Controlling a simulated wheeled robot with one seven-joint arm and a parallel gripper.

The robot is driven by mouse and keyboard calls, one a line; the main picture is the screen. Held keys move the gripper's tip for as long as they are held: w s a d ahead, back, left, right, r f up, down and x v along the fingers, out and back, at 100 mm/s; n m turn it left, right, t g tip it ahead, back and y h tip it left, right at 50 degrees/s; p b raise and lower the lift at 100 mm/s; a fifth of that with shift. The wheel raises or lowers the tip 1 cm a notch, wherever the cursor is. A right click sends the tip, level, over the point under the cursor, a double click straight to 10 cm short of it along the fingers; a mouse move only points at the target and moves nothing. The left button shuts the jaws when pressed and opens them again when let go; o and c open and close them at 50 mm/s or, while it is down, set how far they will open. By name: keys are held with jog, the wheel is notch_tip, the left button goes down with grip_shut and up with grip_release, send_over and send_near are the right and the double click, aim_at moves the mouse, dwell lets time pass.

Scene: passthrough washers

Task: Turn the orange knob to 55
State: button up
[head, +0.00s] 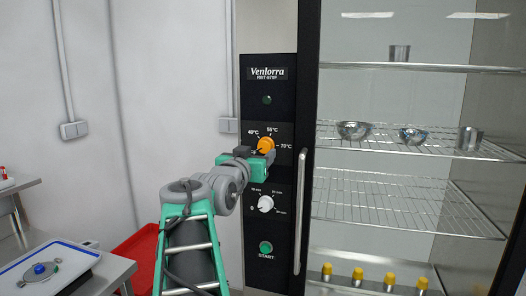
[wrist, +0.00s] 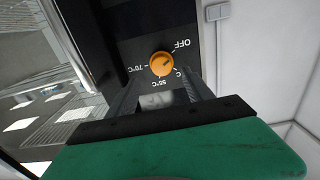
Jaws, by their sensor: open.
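The orange knob (head: 265,145) is on the black control panel, under the green indicator. Labels 40°C, 55°C and 70°C surround it, with 55°C straight above it in the head view. In the wrist view the orange knob (wrist: 162,63) appears turned around, and its mark seems to point toward OFF. My gripper (head: 258,158) is close in front of the knob and hides its lower left side. In the wrist view my gripper (wrist: 163,84) is open, its fingers spread on either side below the knob, with nothing between them. I cannot tell whether they touch the knob.
A white timer knob (head: 265,204) and a green START button (head: 265,248) are lower on the panel. The door handle (head: 300,210) stands out just right of the panel. Glass-fronted shelves with metal bowls are at right; a tray (head: 45,268) is at lower left.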

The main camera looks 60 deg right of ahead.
aim_at(264, 147)
jog(key=d+p, duration=0.1)
jog(key=d, duration=0.2)
jog(key=w+d+p, duration=0.1)
jog(key=d, duration=0.3)
jog(key=shift+w+f, duration=0.1)
jog(key=shift+w, duration=0.05)
jog(key=shift+a, duration=0.1)
jog(key=shift+a, duration=0.1)
grip_shut()
